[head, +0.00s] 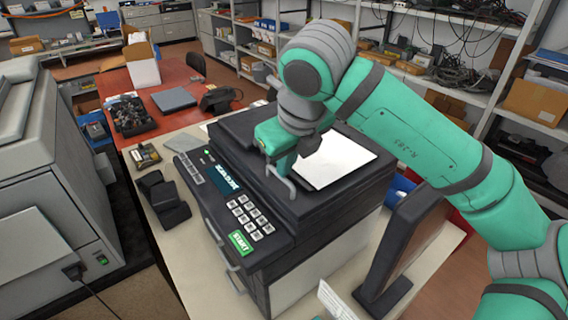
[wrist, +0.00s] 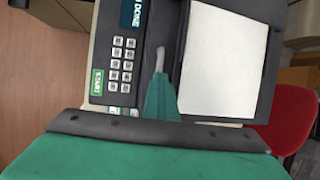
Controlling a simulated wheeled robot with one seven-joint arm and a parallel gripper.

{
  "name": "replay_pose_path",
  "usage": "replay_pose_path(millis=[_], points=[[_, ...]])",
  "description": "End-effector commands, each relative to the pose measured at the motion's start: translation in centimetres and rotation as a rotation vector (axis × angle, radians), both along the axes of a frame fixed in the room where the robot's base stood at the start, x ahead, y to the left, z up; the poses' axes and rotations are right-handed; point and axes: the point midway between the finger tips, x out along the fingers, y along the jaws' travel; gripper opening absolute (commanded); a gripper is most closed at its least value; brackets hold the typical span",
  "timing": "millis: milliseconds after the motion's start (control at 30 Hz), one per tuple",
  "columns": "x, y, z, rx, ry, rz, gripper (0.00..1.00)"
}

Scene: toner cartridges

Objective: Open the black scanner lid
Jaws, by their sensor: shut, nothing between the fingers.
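The black scanner (head: 285,215) stands on a light worktop. Its dark lid (head: 255,130) lies flat on top and also shows in the wrist view (wrist: 255,15). A pale, curved handle (head: 281,188) is at the lid's front edge, on the keypad side. My gripper (head: 284,166) is shut and empty, pointing down at the handle. I cannot tell whether it touches the handle. A white rectangle (head: 338,160) lies on the lid's top, partly hidden by my arm in the head view.
The keypad (head: 248,214) with a green START key lies in front of the lid. A dark upright panel (head: 400,250) stands to the right. Black items (head: 165,202) lie left of the scanner. A large grey machine (head: 45,180) stands at far left, a red table (head: 180,85) behind.

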Motion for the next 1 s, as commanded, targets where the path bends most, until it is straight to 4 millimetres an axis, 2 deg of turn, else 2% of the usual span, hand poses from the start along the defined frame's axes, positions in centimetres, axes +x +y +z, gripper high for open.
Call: replay_pose_path(millis=[933,967,1000], points=[[0.0,0.15,0.0,0.0,0.0,0.002,0.0],[0.0,0.15,0.0,0.0,0.0,0.002,0.01],[0.01,0.15,-0.01,0.0,0.0,0.002,0.1]])
